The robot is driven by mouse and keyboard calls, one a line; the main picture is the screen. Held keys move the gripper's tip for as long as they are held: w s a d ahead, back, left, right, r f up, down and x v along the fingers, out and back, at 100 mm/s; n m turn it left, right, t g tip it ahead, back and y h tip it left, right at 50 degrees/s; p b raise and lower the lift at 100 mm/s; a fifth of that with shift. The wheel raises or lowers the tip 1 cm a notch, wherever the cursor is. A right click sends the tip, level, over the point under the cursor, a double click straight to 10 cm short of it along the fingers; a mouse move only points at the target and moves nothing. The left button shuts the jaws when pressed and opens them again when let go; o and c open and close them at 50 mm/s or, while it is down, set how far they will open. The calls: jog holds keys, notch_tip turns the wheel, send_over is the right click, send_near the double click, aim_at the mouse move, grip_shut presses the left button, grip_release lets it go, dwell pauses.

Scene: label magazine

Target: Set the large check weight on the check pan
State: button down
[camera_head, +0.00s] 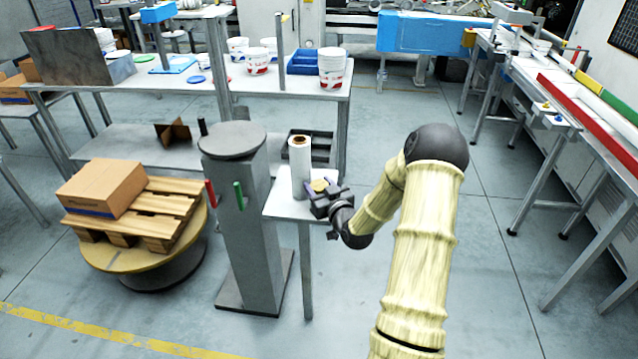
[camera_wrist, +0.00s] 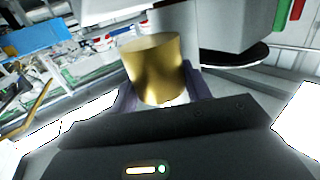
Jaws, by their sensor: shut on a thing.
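The large check weight appears as a brass-coloured cylinder (camera_wrist: 154,68) between my fingers in the wrist view. Its top (camera_head: 319,185) shows as a small gold patch in the head view. My gripper (camera_head: 322,196) is shut on it at the small white side table (camera_head: 282,208). I cannot tell whether the weight touches the table. A round grey plate (camera_head: 232,139) tops the grey pedestal left of my gripper and looks like the check pan. The plate looks empty.
A white roll (camera_head: 300,168) stands upright on the side table, close beside my gripper. Red (camera_head: 210,194) and green (camera_head: 239,195) handles stick out from the pedestal. A cardboard box (camera_head: 101,188) sits on a pallet at the left. Open floor lies to the right.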

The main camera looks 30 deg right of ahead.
notch_tip(320, 180, down, 2)
jog(key=shift+w+f, duration=0.15)
jog(key=shift+f, duration=0.1)
jog(key=shift+d+r, duration=0.1)
jog(key=shift+s, duration=0.2)
jog(key=c, duration=0.7)
grip_release()
jog(key=shift+f, duration=0.25)
jog(key=shift+o, duration=0.2)
jog(key=shift+r, duration=0.15)
jog(key=s+b, duration=0.1)
jog(key=s, duration=1.1)
jog(key=shift+r, duration=0.3)
